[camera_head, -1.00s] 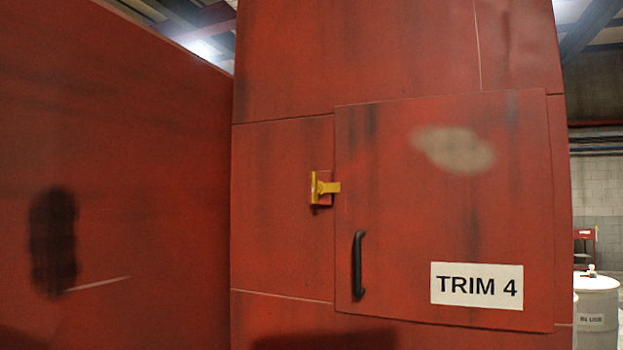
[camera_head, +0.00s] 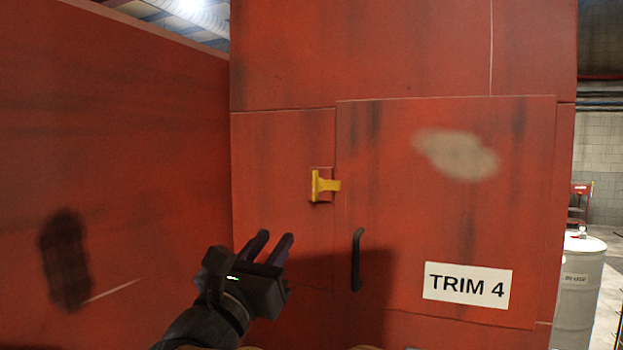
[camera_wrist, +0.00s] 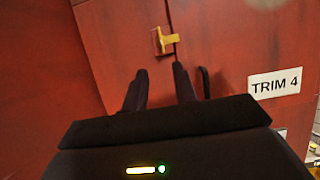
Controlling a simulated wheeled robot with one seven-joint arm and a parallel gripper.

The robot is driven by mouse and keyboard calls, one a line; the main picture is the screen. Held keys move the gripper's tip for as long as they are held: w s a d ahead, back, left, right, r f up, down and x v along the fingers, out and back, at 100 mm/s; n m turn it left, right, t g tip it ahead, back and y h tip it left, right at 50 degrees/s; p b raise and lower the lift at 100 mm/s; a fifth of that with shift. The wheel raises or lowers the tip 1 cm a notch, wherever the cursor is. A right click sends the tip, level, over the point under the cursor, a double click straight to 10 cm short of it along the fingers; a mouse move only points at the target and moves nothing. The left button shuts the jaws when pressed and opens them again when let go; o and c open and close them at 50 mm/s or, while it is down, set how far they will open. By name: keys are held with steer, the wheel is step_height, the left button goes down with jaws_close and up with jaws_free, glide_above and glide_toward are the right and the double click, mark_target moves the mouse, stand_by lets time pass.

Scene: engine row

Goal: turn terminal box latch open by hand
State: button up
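The yellow latch (camera_head: 320,185) sits at the left edge of the red door panel (camera_head: 400,220) marked TRIM 4. Its bar reaches right across the seam onto the door. It also shows in the wrist view (camera_wrist: 165,41), beyond my fingertips. My gripper (camera_head: 269,240) is below and left of the latch, apart from it, with its two fingers pointing up toward it. The fingers are apart with nothing between them, also in the wrist view (camera_wrist: 161,72).
A black door handle (camera_head: 356,260) stands out below and right of the latch. A red wall (camera_head: 130,150) closes in on the left. A white drum (camera_head: 578,290) stands at the far right. The panel around the latch is clear.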

mark_target(314, 186)
stand_by(0.3)
steer(key=p+x, duration=1.1)
steer(key=x, duration=0.5)
steer(key=shift+r, duration=0.15)
steer(key=shift+w+d+p, duration=0.2)
steer(key=shift+w+p, duration=0.35)
steer(key=shift+w, duration=0.2)
steer(key=shift+s, duration=0.1)
jaws_close()
